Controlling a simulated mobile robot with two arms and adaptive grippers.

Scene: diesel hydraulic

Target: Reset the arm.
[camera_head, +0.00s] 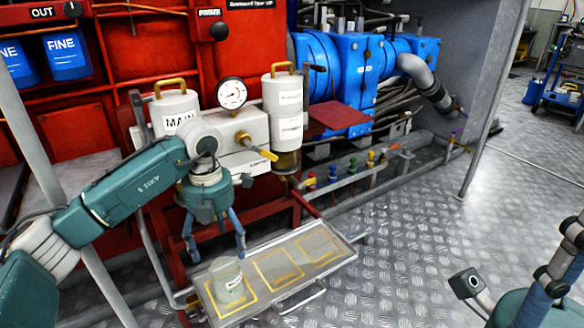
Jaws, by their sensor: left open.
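My left arm reaches in from the left, and its left gripper (215,248) points down with its fingers spread and empty. The gripper hangs in front of the white filter housing, just above and behind a metal tray (334,251) with yellow-outlined squares. A pale, see-through cup (227,278) stands in the tray's left square, apart from the fingers. My right arm shows only in part at the lower right edge; whether its gripper is among the parts there I cannot make out.
Two white canisters, one labelled MAIN (176,113), flank a pressure gauge (231,93) and a yellow-handled valve (262,153). A red frame and blue machinery (345,75) stand behind. A grey post (490,110) stands right of centre. The chequered metal floor (420,240) is clear.

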